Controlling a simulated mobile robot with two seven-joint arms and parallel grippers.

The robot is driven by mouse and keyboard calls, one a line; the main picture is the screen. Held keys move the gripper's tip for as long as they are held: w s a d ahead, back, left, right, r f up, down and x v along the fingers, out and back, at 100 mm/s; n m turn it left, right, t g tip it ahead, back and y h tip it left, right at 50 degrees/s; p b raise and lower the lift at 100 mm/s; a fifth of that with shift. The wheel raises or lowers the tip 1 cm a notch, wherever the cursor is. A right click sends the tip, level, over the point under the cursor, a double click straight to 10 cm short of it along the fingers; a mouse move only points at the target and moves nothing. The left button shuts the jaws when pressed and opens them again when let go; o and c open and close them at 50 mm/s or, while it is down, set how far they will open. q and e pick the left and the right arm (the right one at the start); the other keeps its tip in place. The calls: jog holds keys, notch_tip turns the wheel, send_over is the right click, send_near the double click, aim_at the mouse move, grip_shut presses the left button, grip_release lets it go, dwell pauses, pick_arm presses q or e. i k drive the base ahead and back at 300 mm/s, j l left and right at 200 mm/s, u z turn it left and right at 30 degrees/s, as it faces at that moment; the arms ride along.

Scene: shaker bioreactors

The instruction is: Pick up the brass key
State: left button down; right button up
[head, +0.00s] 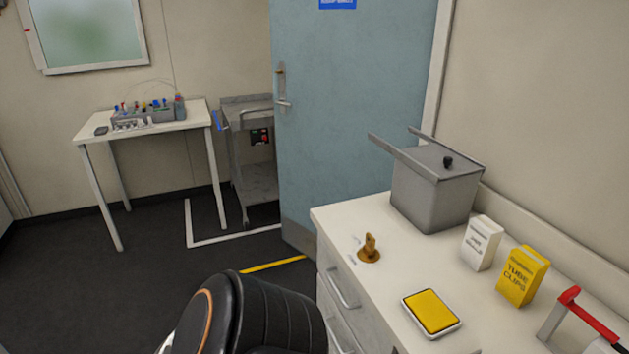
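A small brass-brown object (369,249) stands on the white counter (390,275) near its left edge. It has a round base and a short upright part, and it is the only brass-coloured thing in view. It is too small to tell for sure whether it is the key itself. A faint pale label or marking lies on the counter beside it. Neither of my grippers shows in the head view. A dark rounded link of my own arm (255,318) fills the bottom middle, left of the counter and apart from the brass-brown object.
On the counter are a grey lidded box (432,195), a white carton (482,243), a yellow carton (522,275), a yellow-topped pad (431,312) and a red-handled item (585,315). A blue door (345,120), a trolley (250,160) and a side table (155,125) stand behind.

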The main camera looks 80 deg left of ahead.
aim_at(371, 241)
jog(key=u, duration=2.05)
jog(key=i+j, duration=0.2)
jog(key=i+j+z, duration=0.1)
jog(key=i+j, duration=0.15)
jog(key=j, duration=0.2)
